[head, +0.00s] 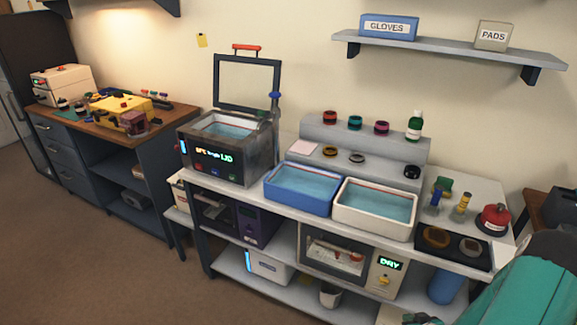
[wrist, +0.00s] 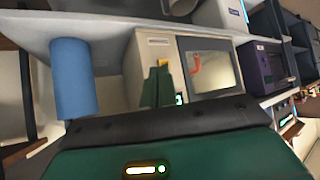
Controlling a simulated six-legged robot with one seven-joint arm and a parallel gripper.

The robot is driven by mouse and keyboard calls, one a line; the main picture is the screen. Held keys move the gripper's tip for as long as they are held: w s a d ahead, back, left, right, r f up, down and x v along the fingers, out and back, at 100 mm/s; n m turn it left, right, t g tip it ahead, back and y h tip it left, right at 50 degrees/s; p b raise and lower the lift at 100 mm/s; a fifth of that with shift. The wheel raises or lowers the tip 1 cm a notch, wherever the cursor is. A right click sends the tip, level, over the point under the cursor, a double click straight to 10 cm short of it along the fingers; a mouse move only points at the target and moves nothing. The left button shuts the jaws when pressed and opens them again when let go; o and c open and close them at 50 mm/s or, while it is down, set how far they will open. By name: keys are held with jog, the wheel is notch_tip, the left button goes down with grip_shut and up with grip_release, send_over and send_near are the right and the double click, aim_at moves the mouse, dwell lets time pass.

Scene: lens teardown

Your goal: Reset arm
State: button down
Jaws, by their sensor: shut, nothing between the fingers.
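My gripper (wrist: 157,84) shows in the wrist view as dark green fingers closed together, with nothing between them. It is in front of the white dryer (wrist: 158,50) on the lower shelf, and the picture there is turned over. The blue cylinder (wrist: 73,80) is to the left of the fingers, apart from them. In the head view my teal arm fills the lower right corner, and I cannot make out the fingertips there.
The bench holds a lidded bath (head: 215,165) with its lid up, a blue tub (head: 297,205), a white tub (head: 350,225) and a dark tray (head: 452,262). The dryer (head: 385,278) and blue cylinder (head: 445,288) stand below. The floor at left is clear.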

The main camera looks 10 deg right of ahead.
jog(key=w+a+r+g+h, duration=0.1)
jog(key=w+a+r, duration=0.1)
jog(key=r, duration=0.7)
jog(key=w+a+r+g+h, duration=0.1)
jog(key=w+a+r, duration=0.15)
jog(key=r, duration=0.75)
jog(key=w+a+r+g+h, duration=0.1)
jog(key=a+r, duration=0.1)
jog(key=r, duration=0.7)
jog(key=s+a+r+y, duration=0.1)
jog(key=s+a+r, duration=0.7)
jog(key=a, duration=0.3)
jog(key=s+a+r+g+y, duration=0.1)
jog(key=s+a+r, duration=0.7)
jog(key=a, duration=0.3)
jog(key=shift+s+a+r+y, duration=0.2)
jog(key=shift+s+r+y, duration=0.2)
jog(key=shift+r, duration=0.35)
